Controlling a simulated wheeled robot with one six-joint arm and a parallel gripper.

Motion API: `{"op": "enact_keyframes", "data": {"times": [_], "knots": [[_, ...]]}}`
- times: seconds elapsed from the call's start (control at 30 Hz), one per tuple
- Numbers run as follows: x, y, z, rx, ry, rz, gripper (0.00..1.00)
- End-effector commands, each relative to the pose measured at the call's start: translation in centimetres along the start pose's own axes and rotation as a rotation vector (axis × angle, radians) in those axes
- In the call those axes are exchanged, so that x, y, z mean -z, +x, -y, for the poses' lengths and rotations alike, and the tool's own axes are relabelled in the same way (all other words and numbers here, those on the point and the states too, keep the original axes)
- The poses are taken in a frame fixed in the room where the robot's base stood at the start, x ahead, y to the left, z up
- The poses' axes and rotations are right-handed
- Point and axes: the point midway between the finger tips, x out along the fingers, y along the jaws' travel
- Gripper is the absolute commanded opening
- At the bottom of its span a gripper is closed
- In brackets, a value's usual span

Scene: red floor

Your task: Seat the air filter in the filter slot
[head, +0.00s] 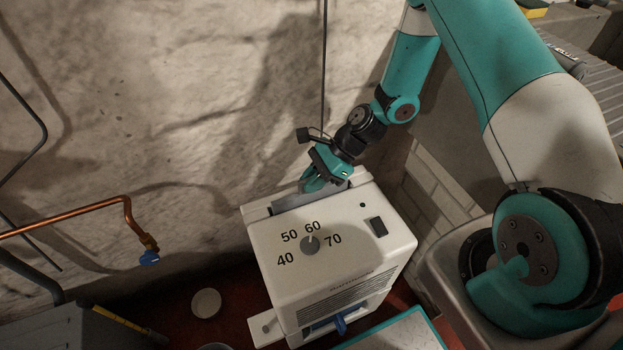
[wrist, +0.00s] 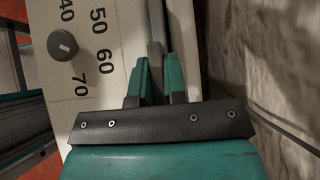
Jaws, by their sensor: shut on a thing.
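A white dehumidifier-like unit (head: 335,245) with a dial marked 40 to 70 stands on the floor against the wall. The grey air filter (head: 292,203) is a thin panel at the back edge of the unit's top, along the filter slot. My gripper (head: 322,182) is above that back edge, shut on the filter. In the wrist view my gripper's green fingers (wrist: 158,80) pinch the grey filter (wrist: 155,48) from both sides. The filter's lower part is hidden, and I cannot tell how deep it sits. The slot's opening is mostly hidden by filter and fingers.
The rough wall (head: 180,100) is close behind the unit. A copper pipe (head: 75,220) with a blue valve (head: 149,258) is at the left. A round pale lid (head: 206,303) lies on the red floor. A green-edged panel (head: 405,332) is in front of the unit.

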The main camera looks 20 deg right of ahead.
Motion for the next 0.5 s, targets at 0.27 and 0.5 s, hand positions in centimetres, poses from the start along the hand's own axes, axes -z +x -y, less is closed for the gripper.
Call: {"op": "enact_keyframes", "data": {"times": [0.27, 0.5], "knots": [[0.55, 0.55, 0.03, 0.001, 0.000, 0.000, 0.00], [0.53, 0.51, 0.02, 0.001, 0.000, 0.000, 0.38]]}}
